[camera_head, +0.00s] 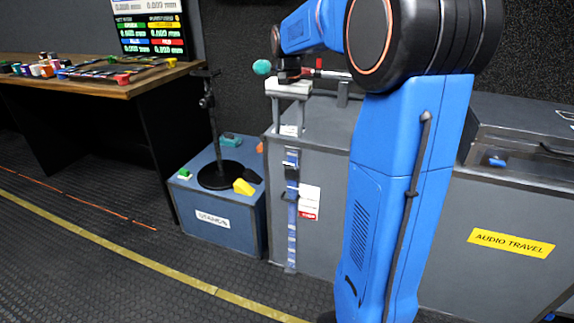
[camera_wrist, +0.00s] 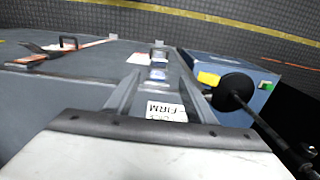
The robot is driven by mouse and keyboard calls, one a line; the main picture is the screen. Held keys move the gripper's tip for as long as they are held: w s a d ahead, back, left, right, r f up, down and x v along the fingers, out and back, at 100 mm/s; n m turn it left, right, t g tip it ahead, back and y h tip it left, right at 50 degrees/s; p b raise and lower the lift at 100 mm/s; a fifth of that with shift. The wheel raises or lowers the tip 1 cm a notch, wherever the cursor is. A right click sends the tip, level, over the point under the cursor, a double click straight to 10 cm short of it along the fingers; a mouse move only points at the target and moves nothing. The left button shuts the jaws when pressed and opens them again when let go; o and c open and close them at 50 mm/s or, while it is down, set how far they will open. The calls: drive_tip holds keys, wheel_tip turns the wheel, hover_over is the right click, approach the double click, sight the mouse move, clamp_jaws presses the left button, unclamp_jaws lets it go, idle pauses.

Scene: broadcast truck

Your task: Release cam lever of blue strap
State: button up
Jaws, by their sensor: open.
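The blue strap (camera_head: 291,220) runs down the front of a grey case. In the wrist view the buckle (camera_wrist: 158,55) and a short blue stretch of strap (camera_wrist: 157,74) show between and beyond my fingers. My gripper (camera_head: 288,122) points down above the buckle, at the case's top edge. In the wrist view my gripper (camera_wrist: 160,82) has its two fingers spread apart, with nothing held between them. The lever's exact position is too small to tell.
A blue box (camera_head: 213,218) stands left of the strap, with a black stand (camera_head: 215,130) and a yellow piece (camera_head: 243,187) on it. White and red tags (camera_head: 309,200) hang beside the strap. An orange strap (camera_wrist: 75,47) lies left in the wrist view. Floor is clear in front.

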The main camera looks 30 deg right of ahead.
sight(289, 164)
wheel_tip(289, 164, down, 15)
drive_tip(key=shift+r, duration=0.2)
idle(0.3)
